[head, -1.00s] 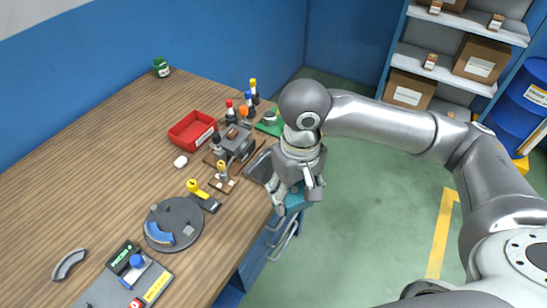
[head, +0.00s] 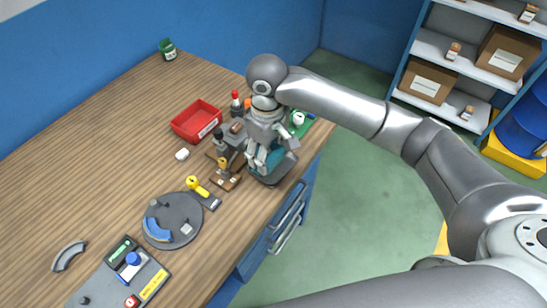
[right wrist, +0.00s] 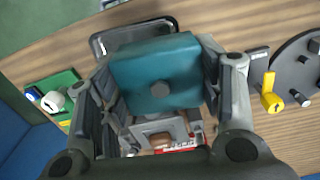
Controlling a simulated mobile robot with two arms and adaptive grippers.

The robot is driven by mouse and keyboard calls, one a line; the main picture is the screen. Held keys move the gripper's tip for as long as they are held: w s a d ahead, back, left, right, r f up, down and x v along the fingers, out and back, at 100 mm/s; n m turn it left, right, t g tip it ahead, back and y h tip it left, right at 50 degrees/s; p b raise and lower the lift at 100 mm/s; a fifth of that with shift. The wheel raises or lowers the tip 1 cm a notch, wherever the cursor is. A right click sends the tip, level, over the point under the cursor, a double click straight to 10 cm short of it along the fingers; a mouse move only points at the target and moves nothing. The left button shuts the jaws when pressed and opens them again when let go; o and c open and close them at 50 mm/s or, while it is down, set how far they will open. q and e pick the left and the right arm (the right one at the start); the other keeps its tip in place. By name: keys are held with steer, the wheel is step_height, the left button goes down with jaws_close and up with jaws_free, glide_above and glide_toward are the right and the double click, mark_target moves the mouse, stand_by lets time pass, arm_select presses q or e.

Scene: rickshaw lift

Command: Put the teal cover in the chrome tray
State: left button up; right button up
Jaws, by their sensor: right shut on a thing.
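My right gripper (head: 262,157) is shut on the teal cover (right wrist: 155,75), a teal block with a dark round knob in the right wrist view. A little of the cover shows beside the fingers in the head view (head: 275,159). The chrome tray (head: 277,178) lies near the table's right edge, with the gripper and cover over its upper left part in the head view. The tray also shows in the right wrist view (right wrist: 117,31), partly hidden behind the cover. I cannot tell whether the cover touches the tray. My left gripper is not in view.
A grey device (head: 229,140) on a wooden base stands close left of the gripper. A red bin (head: 196,121), yellow-handled tool (head: 203,191) and dark round plate (head: 172,219) lie further left. A green board (head: 302,122) lies behind.

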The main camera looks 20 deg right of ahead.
mark_target(273, 153)
steer(key=f, duration=0.1)
steer(key=w+d+f, duration=0.1)
steer(key=w+f, duration=0.1)
steer(key=f, duration=0.1)
steer(key=shift+w+d, duration=0.25)
steer(key=shift+d, duration=0.05)
steer(key=shift+w+d+f, duration=0.25)
steer(key=shift+w+f, duration=0.1)
steer(key=shift+f, duration=0.2)
step_height(273, 153, down, 2)
steer(key=shift+f+p, duration=0.1)
steer(key=shift+p, duration=0.55)
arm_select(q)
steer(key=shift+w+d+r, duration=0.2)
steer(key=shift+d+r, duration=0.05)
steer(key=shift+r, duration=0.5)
arm_select(e)
steer(key=shift+f, duration=0.5)
steer(key=shift+f, duration=0.1)
steer(key=o, duration=0.8)
steer(key=shift+o, duration=0.2)
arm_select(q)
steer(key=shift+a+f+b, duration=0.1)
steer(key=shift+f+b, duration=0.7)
arm_select(e)
step_height(273, 153, up, 12)
